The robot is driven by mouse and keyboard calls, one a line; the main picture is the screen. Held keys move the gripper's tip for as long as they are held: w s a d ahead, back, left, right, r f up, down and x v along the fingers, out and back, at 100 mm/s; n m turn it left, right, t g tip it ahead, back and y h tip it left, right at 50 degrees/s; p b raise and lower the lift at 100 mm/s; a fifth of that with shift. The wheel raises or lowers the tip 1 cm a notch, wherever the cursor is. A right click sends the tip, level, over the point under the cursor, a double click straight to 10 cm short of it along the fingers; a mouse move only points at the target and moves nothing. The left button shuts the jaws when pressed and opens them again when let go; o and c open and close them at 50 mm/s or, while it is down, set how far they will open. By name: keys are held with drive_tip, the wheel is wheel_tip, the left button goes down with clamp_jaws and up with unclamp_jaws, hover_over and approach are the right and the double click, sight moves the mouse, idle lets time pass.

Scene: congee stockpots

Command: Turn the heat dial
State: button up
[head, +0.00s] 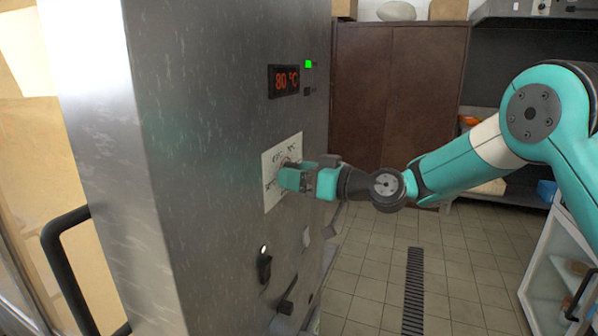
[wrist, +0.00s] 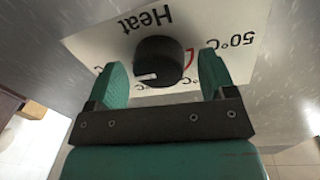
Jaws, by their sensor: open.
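The heat dial (wrist: 158,60) is a round black knob with a white pointer mark. It sits on a white label plate (wrist: 215,40) printed "Heat" and with temperatures such as 50°C. In the wrist view my gripper (wrist: 162,82) is open, with one teal finger on each side of the dial and visible gaps between the fingers and the knob. In the head view my gripper (head: 292,178) is at the label plate (head: 270,159) on the steel cabinet face, and it mostly hides the dial.
A display (head: 284,80) above reads about 80 °C, beside a green light (head: 308,64). A black switch (head: 264,268) and a lever (head: 287,297) are below the dial. A brown cupboard (head: 395,100) stands behind.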

drive_tip(key=c, duration=0.9)
drive_tip(key=shift+f+b, duration=0.2)
drive_tip(key=shift+b, duration=0.5)
drive_tip(key=n+y+b, duration=0.1)
drive_tip(key=n+b, duration=1.1)
drive_tip(key=b, duration=1.3)
drive_tip(key=shift+s, duration=0.1)
